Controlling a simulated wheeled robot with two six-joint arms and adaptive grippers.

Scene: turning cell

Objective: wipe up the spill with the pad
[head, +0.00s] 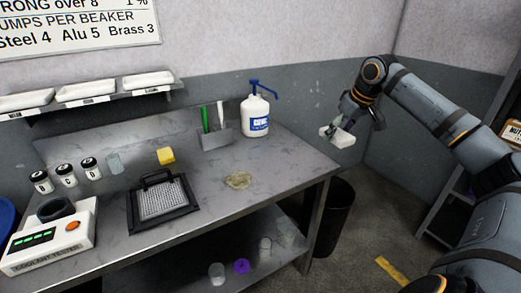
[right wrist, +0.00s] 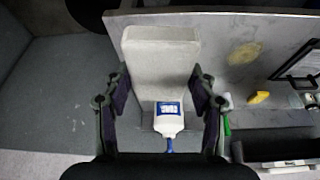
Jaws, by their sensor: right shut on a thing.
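The spill (head: 238,180) is a yellowish wet patch on the grey bench top, right of the black-framed tray. It also shows in the right wrist view (right wrist: 244,53). The pad (head: 341,137) is a pale grey-white block; it fills the upper middle of the right wrist view (right wrist: 160,58). My right gripper (head: 347,125) is shut on the pad, with a finger at each side of it. It holds the pad in the air beyond the bench's right end, clear of the spill. My left gripper is not in view.
A white pump bottle (head: 255,116) and a grey holder (head: 216,138) stand at the bench's back. A yellow block (head: 166,156) and a black-framed tray (head: 162,203) lie left of the spill. A black bin (head: 333,215) stands below the bench's right end. Bench around the spill is clear.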

